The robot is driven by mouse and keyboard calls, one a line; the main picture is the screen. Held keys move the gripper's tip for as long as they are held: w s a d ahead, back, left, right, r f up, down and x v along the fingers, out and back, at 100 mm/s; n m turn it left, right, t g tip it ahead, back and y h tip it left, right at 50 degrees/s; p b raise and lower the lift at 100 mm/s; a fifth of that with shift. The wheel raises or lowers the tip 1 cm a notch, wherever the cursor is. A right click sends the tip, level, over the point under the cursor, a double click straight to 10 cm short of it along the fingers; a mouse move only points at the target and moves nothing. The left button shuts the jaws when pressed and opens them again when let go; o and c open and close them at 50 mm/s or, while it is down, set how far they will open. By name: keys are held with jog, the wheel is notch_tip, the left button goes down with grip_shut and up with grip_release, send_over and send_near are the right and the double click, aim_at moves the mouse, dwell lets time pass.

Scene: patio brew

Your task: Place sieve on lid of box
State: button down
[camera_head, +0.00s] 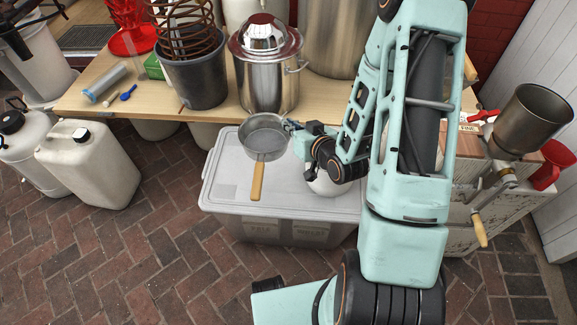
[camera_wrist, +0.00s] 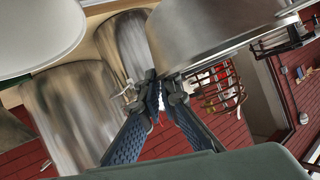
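The sieve (camera_head: 264,138), a round metal pan with a wooden handle (camera_head: 258,181), shows over the back-left part of the box's pale lid (camera_head: 226,177). Its handle points toward the front. I cannot tell whether it rests on the lid or hangs just above it. My gripper (camera_head: 291,125) is at the right side of the sieve's rim. In the wrist view, my gripper's fingertips (camera_wrist: 164,85) are close together at the edge of a large metal surface (camera_wrist: 215,30), which looks like the sieve. The grip appears shut on its rim. The box (camera_head: 285,232) is translucent plastic.
A white rounded object (camera_head: 325,185) sits on the lid, partly hidden by my arm. Behind is a wooden table (camera_head: 220,115) with a steel pot (camera_head: 267,85) and a dark bucket (camera_head: 194,80). White canisters (camera_head: 88,165) stand at left. A grain mill (camera_head: 530,120) stands at right.

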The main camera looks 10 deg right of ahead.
aim_at(273, 158)
jog(key=s+a+f, duration=0.1)
jog(key=a, duration=0.1)
jog(key=s+a+f, duration=0.4)
jog(key=shift+s+a+f+p, duration=0.1)
jog(key=shift+a+f+p, duration=0.15)
jog(key=shift+a+p, duration=0.15)
jog(key=x, duration=0.3)
jog(key=b+x, duration=0.1)
jog(key=x, duration=0.2)
jog(key=d+x, duration=0.1)
jog(key=x, duration=0.2)
jog(key=shift+f, duration=0.1)
jog(key=w+f, duration=0.1)
jog(key=f, duration=0.1)
jog(key=w+f+b, duration=0.1)
jog(key=w+f, duration=0.1)
jog(key=w+a+f+b, duration=0.1)
jog(key=w+f, duration=0.1)
jog(key=shift+w, duration=0.2)
notch_tip(273, 158, down, 3)
jog(key=shift+w+f+b, duration=0.1)
jog(key=shift+w+b, duration=0.05)
jog(key=shift+b, duration=0.35)
